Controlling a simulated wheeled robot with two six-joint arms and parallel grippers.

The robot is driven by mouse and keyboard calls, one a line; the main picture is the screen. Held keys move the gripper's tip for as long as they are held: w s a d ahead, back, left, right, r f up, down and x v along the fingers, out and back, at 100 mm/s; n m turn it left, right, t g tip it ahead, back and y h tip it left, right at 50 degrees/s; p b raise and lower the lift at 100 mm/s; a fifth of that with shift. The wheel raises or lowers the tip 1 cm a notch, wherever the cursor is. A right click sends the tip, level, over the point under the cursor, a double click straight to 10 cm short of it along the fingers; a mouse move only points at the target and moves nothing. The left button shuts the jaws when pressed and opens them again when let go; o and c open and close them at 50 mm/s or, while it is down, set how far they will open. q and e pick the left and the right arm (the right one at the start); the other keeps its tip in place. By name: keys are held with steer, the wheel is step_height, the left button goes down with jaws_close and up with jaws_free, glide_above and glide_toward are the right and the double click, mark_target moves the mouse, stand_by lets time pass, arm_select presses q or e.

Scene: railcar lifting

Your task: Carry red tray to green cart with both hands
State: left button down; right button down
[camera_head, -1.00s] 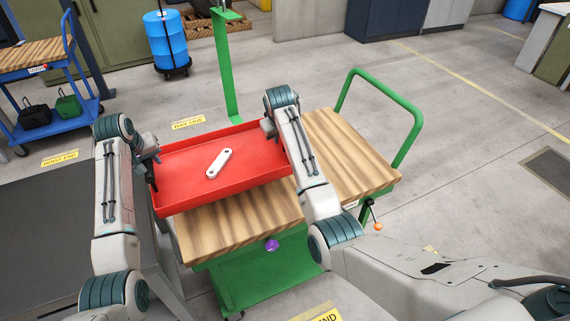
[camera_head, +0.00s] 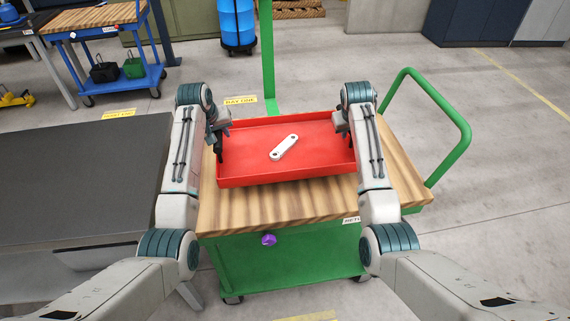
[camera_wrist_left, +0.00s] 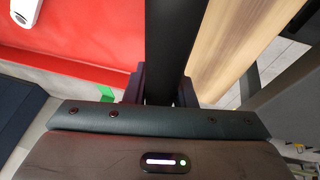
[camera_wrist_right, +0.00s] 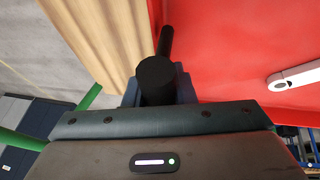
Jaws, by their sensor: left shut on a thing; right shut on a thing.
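The red tray (camera_head: 240,170) is over the wooden top of the green cart (camera_head: 275,210) in the head view; I cannot tell whether it rests on the wood or hangs just above it. A white link-shaped part (camera_head: 284,147) lies in the tray. My left gripper (camera_head: 219,148) is shut on the tray's left black handle, also seen in the left wrist view (camera_wrist_left: 172,45). My right gripper (camera_head: 347,138) is shut on the right black handle, which shows in the right wrist view (camera_wrist_right: 157,80). The fingertips are mostly hidden.
A dark-topped table (camera_head: 80,190) stands at left. A blue cart (camera_head: 110,65) and blue drum (camera_head: 236,25) are farther back.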

mark_target(225, 148)
arm_select(q)
steer(key=shift+r, duration=0.25)
arm_select(e)
steer(key=shift+r, duration=0.3)
arm_select(q)
steer(key=shift+f, duration=0.1)
arm_select(e)
steer(key=shift+f, duration=0.15)
